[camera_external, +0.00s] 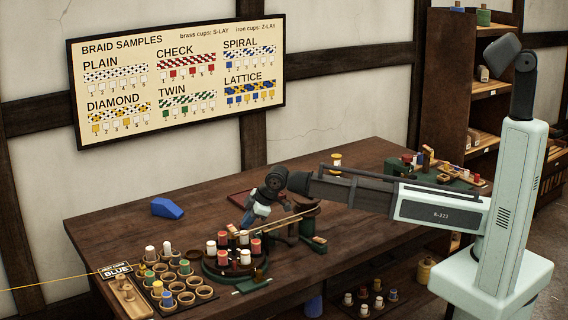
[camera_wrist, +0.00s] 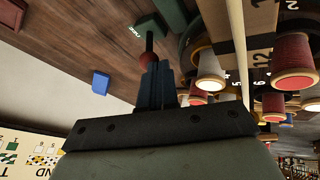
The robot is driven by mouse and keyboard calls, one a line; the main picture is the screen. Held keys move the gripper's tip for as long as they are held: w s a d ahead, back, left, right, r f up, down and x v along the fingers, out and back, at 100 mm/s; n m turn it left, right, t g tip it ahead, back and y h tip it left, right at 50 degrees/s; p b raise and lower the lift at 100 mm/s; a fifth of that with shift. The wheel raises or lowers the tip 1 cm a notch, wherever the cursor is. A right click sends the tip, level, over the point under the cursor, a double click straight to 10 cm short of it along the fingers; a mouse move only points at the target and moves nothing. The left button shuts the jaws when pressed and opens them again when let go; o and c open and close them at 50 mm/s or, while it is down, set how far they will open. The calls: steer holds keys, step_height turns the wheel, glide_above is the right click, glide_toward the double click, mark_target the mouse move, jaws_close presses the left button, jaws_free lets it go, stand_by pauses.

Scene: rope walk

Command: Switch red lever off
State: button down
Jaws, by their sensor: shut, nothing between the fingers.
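The red lever (camera_wrist: 148,58) shows in the wrist view as a dark red piece with a thin stem. It rises toward a dark green block (camera_wrist: 172,14) with a small, unreadable label beside it. My gripper (camera_wrist: 157,68) has its two dark fingers together, with nothing between them. The fingertips are right by the lever's red end and partly overlap it; I cannot tell whether they touch. In the external view my gripper (camera_external: 256,213) is low over the table, just behind the round bobbin stand. The red lever cannot be made out there.
The round stand (camera_external: 222,274) with red and white bobbins is close in front of my gripper. A tray of ring cups (camera_external: 201,293) stands at the front left. A blue wedge (camera_external: 167,208) lies at the back left. Bare tabletop (camera_external: 125,225) is around it.

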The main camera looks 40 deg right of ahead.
steer(key=shift+w+a+r+g, duration=0.1)
steer(key=shift+w+r+g, duration=0.15)
steer(key=shift+w+g, duration=0.45)
steer(key=shift+w+a+r+g, duration=0.1)
steer(key=shift+w+r+g, duration=0.15)
steer(key=shift+w+g, duration=0.4)
steer(key=shift+w+d+r+m+g, duration=0.15)
steer(key=shift+w+m+g, duration=0.25)
steer(key=shift+w+g, duration=0.75)
steer(key=shift+w, duration=0.3)
steer(key=v, duration=1)
steer(key=shift+w, duration=0.35)
